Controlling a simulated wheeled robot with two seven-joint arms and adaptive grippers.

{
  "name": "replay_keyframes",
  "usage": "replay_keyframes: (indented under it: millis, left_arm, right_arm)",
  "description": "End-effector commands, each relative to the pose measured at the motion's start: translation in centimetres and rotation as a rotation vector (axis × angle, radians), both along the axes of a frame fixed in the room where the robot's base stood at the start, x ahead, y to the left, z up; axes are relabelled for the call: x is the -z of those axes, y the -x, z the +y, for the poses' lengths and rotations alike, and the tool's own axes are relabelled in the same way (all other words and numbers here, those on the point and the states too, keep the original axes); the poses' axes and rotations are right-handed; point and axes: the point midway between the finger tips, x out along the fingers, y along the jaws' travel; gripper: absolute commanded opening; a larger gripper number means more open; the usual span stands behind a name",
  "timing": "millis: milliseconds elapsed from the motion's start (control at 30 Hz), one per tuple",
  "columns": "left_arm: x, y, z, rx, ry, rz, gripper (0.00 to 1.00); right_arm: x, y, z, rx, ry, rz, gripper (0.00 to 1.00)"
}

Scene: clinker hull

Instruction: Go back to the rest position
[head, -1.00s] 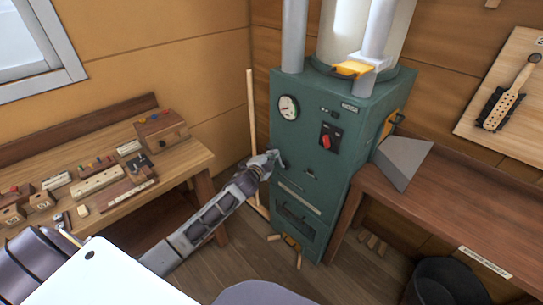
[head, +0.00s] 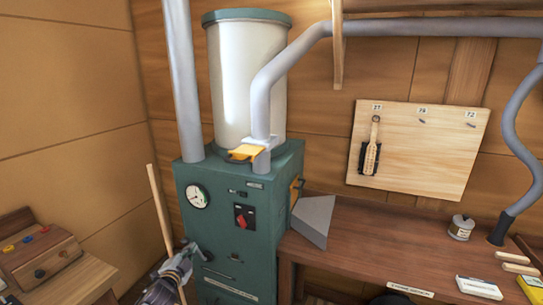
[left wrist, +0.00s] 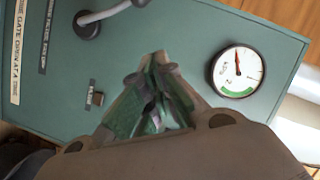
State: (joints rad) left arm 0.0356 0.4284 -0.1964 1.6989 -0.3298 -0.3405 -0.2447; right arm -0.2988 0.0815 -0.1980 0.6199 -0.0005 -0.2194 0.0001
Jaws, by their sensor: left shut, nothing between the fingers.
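My left gripper (head: 186,254) is low at the left in the head view, in front of the front face of the green machine (head: 222,222). It is shut and holds nothing. In the left wrist view its fingertips (left wrist: 158,62) meet in front of the machine's green panel, beside a round white dial (left wrist: 238,72). I cannot tell whether the fingers touch the panel. My right gripper is not in view.
A wooden bench (head: 365,255) with a tin (head: 461,228) stands right of the machine. A grey chute (head: 314,220) juts over it. A wooden pole (head: 162,215) stands beside my left gripper. Another bench (head: 85,280) is at the left. A pegboard (head: 418,150) hangs behind.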

Motion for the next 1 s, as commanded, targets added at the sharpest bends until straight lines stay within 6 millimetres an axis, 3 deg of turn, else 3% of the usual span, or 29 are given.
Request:
replay_keyframes:
  millis: [67, 267, 567, 767, 1000]
  left_arm:
    - [0.7, 0.0, 0.0, -0.002, 0.050, 0.007, 0.00]
    - [5.0, 0.2, 1.7, -0.034, 0.136, 0.071, 0.00]
    - [15.2, 2.2, 5.5, -0.129, 0.260, 0.221, 0.00]
    - [23.4, 5.4, 7.5, -0.211, 0.343, 0.341, 0.00]
    - [32.7, 11.3, 8.5, -0.308, 0.422, 0.484, 0.00]
  right_arm:
    - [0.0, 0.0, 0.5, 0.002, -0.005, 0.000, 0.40]
    - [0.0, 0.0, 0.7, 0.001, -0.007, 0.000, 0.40]
    - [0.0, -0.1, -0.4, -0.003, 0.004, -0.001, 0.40]
    - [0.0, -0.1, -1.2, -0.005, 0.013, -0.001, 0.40]
    - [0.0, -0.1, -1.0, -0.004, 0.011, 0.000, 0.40]
